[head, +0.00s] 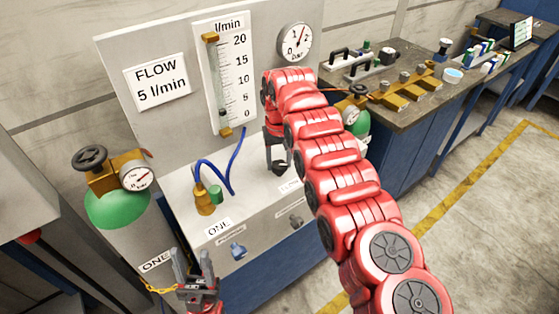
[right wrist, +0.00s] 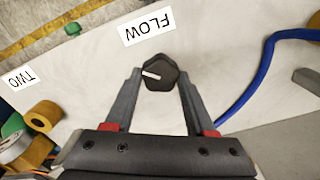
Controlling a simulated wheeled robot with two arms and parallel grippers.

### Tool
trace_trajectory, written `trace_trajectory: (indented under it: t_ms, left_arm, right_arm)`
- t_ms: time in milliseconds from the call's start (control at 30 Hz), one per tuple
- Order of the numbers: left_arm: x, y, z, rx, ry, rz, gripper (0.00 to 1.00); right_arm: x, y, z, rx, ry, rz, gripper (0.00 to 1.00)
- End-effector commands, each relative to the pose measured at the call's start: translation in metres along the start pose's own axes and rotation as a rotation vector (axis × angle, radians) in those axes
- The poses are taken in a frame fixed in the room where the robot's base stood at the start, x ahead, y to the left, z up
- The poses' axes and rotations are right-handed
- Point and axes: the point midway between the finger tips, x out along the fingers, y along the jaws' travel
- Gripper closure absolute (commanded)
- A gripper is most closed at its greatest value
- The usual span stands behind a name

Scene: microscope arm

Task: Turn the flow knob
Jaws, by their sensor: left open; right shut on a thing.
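The flow knob (right wrist: 160,75) is black with several flat sides and a white pointer line, beside a FLOW label (right wrist: 148,27). My right gripper (right wrist: 158,80) is shut on it, one finger on each side. In the head view the knob (head: 281,169) shows just below my right gripper (head: 277,155), partly hidden by my red arm. A card (head: 157,82) reads FLOW 5 l/min. My left gripper (head: 194,268) is open and empty at the bottom left.
A green-topped cylinder (head: 118,207) with a gauge stands at the left. A brass fitting (head: 204,199) and blue hose (head: 233,165) are on the panel's ledge. A round gauge (head: 295,43) is on the panel. A workbench (head: 400,104) with brass valves stands at the right.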

Motion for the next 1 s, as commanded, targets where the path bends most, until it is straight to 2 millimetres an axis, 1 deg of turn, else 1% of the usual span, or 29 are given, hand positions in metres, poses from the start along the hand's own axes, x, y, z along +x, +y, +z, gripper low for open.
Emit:
trace_trajectory:
  t_ms: [100,333,867,900,967,1000]
  left_arm:
    - [0.0005,0.0000,0.0000,0.000,0.000,0.000,0.50]
    - [0.0007,0.0000,-0.0001,0.000,0.000,0.000,0.50]
    - [0.0007,0.0000,-0.0001,0.000,0.000,0.000,0.50]
    - [0.0007,0.0000,-0.0001,0.000,0.000,0.000,0.50]
    - [0.0007,0.0000,-0.0001,0.000,0.000,0.000,0.50]
    - [0.0006,0.0000,0.0000,0.000,0.000,0.000,0.50]
  right_arm:
    - [-0.0009,-0.0001,-0.0006,-0.062,0.002,0.000,1.00]
    - [-0.0008,-0.0003,-0.0006,-0.140,0.002,0.000,1.00]
    - [-0.0009,-0.0004,-0.0007,-0.165,0.003,0.000,1.00]
    - [-0.0009,-0.0004,-0.0007,-0.165,0.003,0.000,0.43]
    - [-0.0008,-0.0004,-0.0006,-0.165,0.002,0.000,0.32]
    - [-0.0008,-0.0004,-0.0005,-0.165,0.002,0.000,0.25]
